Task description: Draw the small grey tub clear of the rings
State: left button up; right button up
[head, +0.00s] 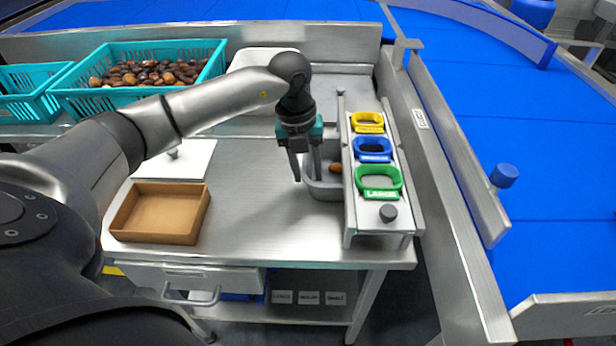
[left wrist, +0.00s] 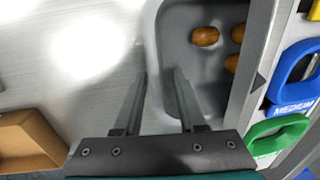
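The small grey tub (head: 322,191) stands on the steel table, tucked against and partly under the ring stand. In the left wrist view the tub (left wrist: 205,75) holds several orange-brown dates, and its right side is hidden under the stand's edge. The yellow ring (head: 369,130), blue ring (head: 374,158) and green ring (head: 379,195) sit in a row on the stand. My left gripper (head: 307,175) points down at the tub's left wall. In the left wrist view its open fingers (left wrist: 160,75) straddle that wall, one outside and one inside; contact cannot be told. My right gripper is out of view.
A shallow brown box (head: 160,236) sits at the table's front left. Teal crates, one with dark dates (head: 152,73), stand at the back left. A blue conveyor (head: 530,150) runs along the right. Table space left of the tub is clear.

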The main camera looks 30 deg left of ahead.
pick_arm(q)
jog(key=shift+d+f, duration=0.1)
jog(key=shift+f, duration=0.6)
jog(key=shift+c, duration=0.2)
grip_shut()
